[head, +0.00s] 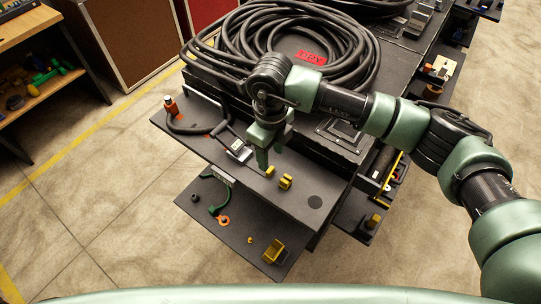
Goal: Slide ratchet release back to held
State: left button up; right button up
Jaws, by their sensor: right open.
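My right gripper (264,158) points down over the upper black shelf (310,201) of the dark feeder unit. It is open and seen nearly edge-on, so the gap between its fingers is hard to see. Two small yellow pieces (285,182) stand just right of and below the fingertips. A small grey and silver device (239,152) with a dark handle lies just left of the gripper. I cannot tell which of these parts is the ratchet release, nor its position. I cannot tell whether the fingers touch anything. My left gripper is not in view.
A thick coil of black cable (225,50) with a red label sits behind the gripper. An orange-topped part (171,105) stands on the shelf's left end. A lower black shelf (240,232) holds a green hook and a yellow bin (273,251). The floor at left is clear.

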aim_at(270, 169)
jog(key=f, duration=0.2)
jog(key=s+f+p, duration=0.1)
jog(key=shift+a+f, duration=0.1)
jog(key=shift+f, duration=0.25)
jog(key=shift+w+f, duration=0.35)
jog(key=shift+f, duration=0.45)
jog(key=c, duration=0.9)
grip_shut()
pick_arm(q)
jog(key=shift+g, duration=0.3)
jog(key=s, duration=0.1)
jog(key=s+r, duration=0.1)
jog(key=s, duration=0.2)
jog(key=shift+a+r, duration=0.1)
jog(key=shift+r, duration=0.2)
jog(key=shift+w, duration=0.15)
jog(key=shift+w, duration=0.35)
